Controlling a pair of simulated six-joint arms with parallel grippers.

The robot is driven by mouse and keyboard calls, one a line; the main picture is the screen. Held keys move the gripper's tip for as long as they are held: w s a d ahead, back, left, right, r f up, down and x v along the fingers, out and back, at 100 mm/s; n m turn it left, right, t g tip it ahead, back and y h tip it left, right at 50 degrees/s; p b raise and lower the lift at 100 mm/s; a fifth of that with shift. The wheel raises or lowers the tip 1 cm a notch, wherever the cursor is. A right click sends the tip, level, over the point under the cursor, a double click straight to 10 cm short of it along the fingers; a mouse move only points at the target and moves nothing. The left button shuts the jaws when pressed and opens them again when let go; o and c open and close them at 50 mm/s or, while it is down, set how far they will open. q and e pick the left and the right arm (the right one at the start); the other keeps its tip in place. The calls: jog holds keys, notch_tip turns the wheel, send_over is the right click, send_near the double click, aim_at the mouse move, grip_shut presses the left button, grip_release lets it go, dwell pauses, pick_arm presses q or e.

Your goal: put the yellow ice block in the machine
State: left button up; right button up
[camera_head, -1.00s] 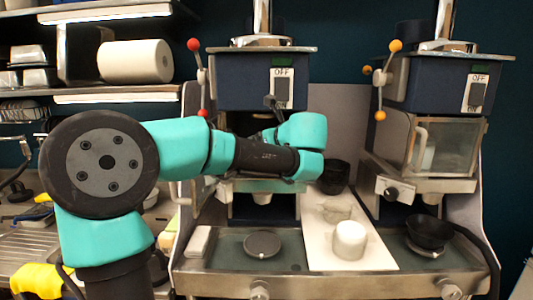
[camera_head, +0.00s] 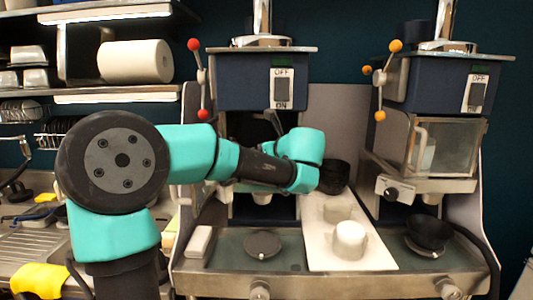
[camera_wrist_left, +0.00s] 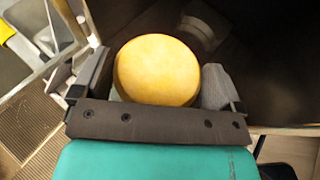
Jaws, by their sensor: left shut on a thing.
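The yellow ice block (camera_wrist_left: 157,70) is a round, flat-topped piece between the two grey fingers of my left gripper (camera_wrist_left: 155,85) in the left wrist view. The gripper is shut on it. In the head view the left arm reaches across the front of the left machine (camera_head: 240,82), which has a dark blue top and red-ball handles. The wrist hides most of the gripper and the block there. The wrist view shows a dark interior beyond and right of the block. The right gripper is not in view.
A second machine (camera_head: 438,95) with orange-ball handles stands at right. Between them a white board (camera_head: 325,255) holds a white cylinder (camera_head: 350,240) and a dark cup (camera_head: 333,176). A dark bowl (camera_head: 430,231) sits under the right machine. A metal shelf (camera_head: 118,91) is at left.

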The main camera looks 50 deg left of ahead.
pick_arm(q)
jog(key=o, duration=0.9)
jog(key=shift+f, duration=0.1)
jog(key=shift+d, duration=0.15)
jog(key=v, duration=1.1)
jog(key=shift+s+d+r, duration=0.1)
jog(key=shift+d+r, duration=0.2)
jog(key=shift+r, duration=0.05)
